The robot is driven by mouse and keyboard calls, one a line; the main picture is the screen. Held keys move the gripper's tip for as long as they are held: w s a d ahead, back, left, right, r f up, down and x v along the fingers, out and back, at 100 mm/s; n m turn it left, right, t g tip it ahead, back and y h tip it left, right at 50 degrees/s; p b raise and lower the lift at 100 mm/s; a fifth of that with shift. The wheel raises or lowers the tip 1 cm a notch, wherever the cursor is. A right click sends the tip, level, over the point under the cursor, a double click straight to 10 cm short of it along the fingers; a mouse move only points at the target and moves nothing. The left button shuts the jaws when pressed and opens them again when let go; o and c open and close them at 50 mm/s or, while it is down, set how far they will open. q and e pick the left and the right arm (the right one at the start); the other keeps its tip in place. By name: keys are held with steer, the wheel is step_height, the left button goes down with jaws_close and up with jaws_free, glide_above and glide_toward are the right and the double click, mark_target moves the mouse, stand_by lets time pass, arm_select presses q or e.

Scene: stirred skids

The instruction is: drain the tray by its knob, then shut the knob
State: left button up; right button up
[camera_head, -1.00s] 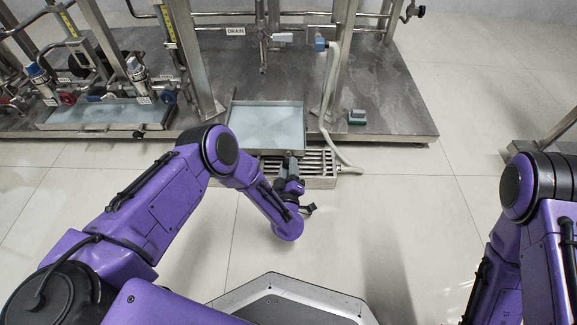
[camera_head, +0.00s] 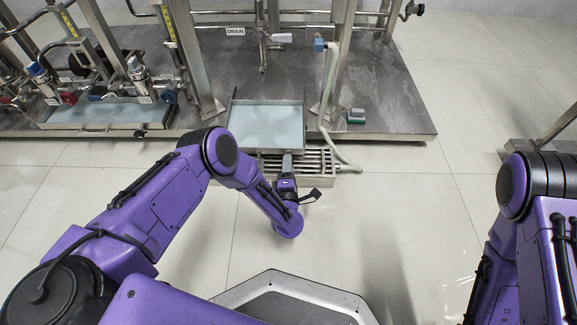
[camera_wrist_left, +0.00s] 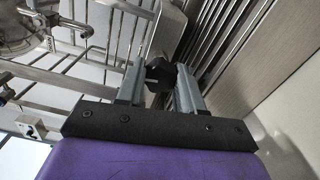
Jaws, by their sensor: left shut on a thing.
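The tray (camera_head: 268,122) is a shallow metal pan on the skid's front edge, in the middle of the head view, with pale bluish liquid in it. Its knob (camera_wrist_left: 159,72) is black and lobed, and in the left wrist view it sits between my left fingers. My left gripper (camera_wrist_left: 160,88) is shut on the knob. In the head view the left gripper (camera_head: 287,164) is at the tray's front side, above the floor grate, and hides the knob there. Of my right arm only purple links show at the right edge; its gripper is out of view.
A slatted metal drain grate (camera_head: 318,160) lies on the floor under the tray's front. A pale hose (camera_head: 329,100) runs down to it. A second tray (camera_head: 105,114) with a black knob is at the left. The floor in front is clear.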

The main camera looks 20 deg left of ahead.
arm_select(q)
steer(key=shift+n, duration=1.1)
steer(key=shift+d, duration=0.1)
steer(key=o, duration=1)
steer(key=shift+o, duration=0.2)
